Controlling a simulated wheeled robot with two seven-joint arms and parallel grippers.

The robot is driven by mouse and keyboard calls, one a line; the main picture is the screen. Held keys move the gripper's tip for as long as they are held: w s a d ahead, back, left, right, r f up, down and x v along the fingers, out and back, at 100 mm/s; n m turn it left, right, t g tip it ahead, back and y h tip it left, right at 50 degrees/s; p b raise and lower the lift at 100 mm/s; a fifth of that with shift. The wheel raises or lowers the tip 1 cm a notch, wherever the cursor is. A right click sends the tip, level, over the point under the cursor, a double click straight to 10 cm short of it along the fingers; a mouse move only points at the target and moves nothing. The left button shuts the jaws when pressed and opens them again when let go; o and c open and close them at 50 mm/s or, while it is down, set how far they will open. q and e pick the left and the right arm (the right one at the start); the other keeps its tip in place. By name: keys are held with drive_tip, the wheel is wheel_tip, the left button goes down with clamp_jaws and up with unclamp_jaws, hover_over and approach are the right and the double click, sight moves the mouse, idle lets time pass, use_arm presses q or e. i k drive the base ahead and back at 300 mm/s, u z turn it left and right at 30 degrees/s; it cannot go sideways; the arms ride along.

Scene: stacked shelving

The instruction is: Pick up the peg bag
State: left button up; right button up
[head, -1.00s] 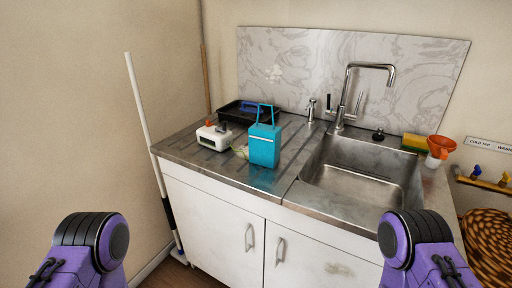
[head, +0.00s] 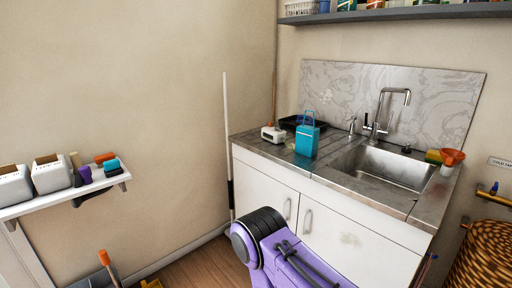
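A turquoise box-shaped bag with a loop handle (head: 306,140) stands upright on the draining side of the steel counter, left of the sink. It looks like the peg bag, though I cannot be sure. Nothing of mine touches it. A purple and black link of one of my arms shows at the bottom middle, in front of the cabinet. Neither of my grippers is in view.
The steel sink (head: 384,168) and its tap (head: 391,100) are right of the bag. A white timer-like box (head: 272,135) and a black tray (head: 291,122) sit beside it. A white pole (head: 227,150) leans left of the cabinet. A shelf (head: 60,197) holds white boxes.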

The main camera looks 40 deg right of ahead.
sight(306, 142)
drive_tip(key=z, duration=0.05)
drive_tip(key=i, duration=0.75)
drive_tip(key=z, duration=0.65)
drive_tip(key=i, duration=0.9)
drive_tip(key=z, duration=0.8)
